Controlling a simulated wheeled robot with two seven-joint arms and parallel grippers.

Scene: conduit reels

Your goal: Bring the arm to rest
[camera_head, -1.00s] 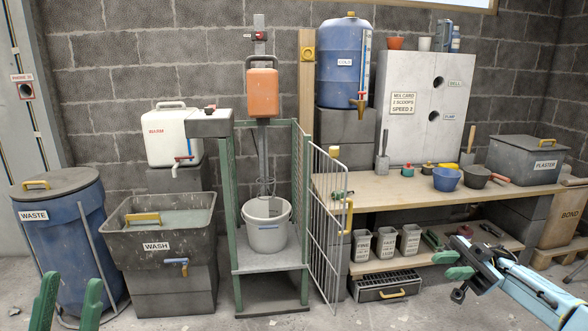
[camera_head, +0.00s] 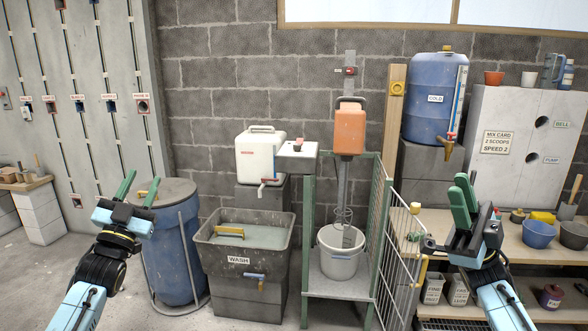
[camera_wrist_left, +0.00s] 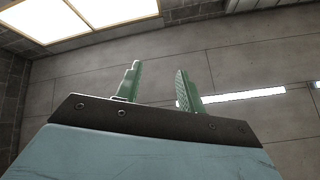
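My left gripper (camera_head: 138,188) is raised at the left, in front of the blue waste barrel. Its green fingers point up and stand apart with nothing between them. In the left wrist view the same fingers (camera_wrist_left: 158,88) are spread and empty, with the ceiling behind them. My right gripper (camera_head: 464,200) is raised at the right, in front of the workbench. Its green fingers point up and are seen from the side, close together in the picture. I see nothing held there, but the gap between them is hard to judge.
The waste barrel (camera_head: 180,255), wash basin (camera_head: 243,238) and green-framed mixer stand (camera_head: 306,270) with its open mesh gate (camera_head: 402,265) stand ahead. The workbench (camera_head: 490,238) with bowls is at the right. Floor at the lower left is clear.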

